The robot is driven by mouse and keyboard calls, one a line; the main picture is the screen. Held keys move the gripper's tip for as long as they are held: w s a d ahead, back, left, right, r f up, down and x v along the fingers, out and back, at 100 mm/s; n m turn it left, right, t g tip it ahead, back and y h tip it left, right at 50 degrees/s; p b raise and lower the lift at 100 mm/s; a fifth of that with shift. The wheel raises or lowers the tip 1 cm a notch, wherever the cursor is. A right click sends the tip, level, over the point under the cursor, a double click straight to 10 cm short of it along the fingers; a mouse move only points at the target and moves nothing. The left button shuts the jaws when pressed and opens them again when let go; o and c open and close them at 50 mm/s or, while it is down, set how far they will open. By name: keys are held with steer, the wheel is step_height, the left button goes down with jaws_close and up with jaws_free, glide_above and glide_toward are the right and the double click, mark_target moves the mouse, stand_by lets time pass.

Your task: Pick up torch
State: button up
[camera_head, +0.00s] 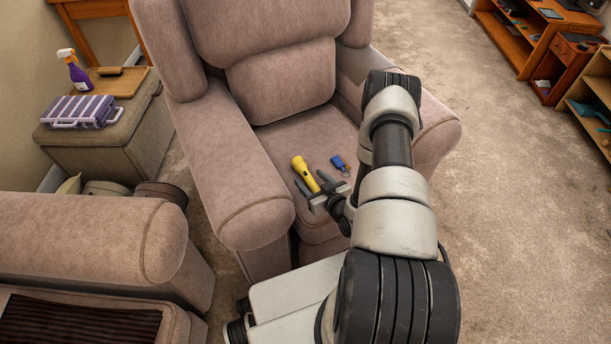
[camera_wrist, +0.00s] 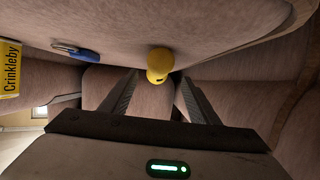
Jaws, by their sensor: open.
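The yellow torch (camera_head: 305,173) lies on the seat of the brown armchair (camera_head: 301,130). In the wrist view the torch (camera_wrist: 160,63) shows end-on, ahead of the fingertips and roughly centred across the gap. My gripper (camera_head: 314,184) is open and empty at the front of the seat, with its fingers close to the near end of the torch. In the wrist view my gripper (camera_wrist: 157,88) has its two dark fingers spread apart. Whether a finger touches the torch I cannot tell.
A small blue object (camera_head: 339,162) lies on the seat right of the torch. The chair's padded arms (camera_head: 235,165) rise on both sides. A sofa (camera_head: 82,236) stands at front left. A footstool (camera_head: 105,137) holds a purple striped case (camera_head: 78,111). Open carpet (camera_head: 515,200) lies to the right.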

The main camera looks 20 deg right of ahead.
mark_target(307, 174)
steer(key=b+x, duration=0.1)
steer(key=x, duration=0.4)
steer(key=shift+w+d+b, duration=0.15)
steer(key=shift+w+b, duration=0.05)
steer(key=shift+b, duration=0.2)
steer(key=shift+r, duration=0.1)
steer(key=c, duration=1.2)
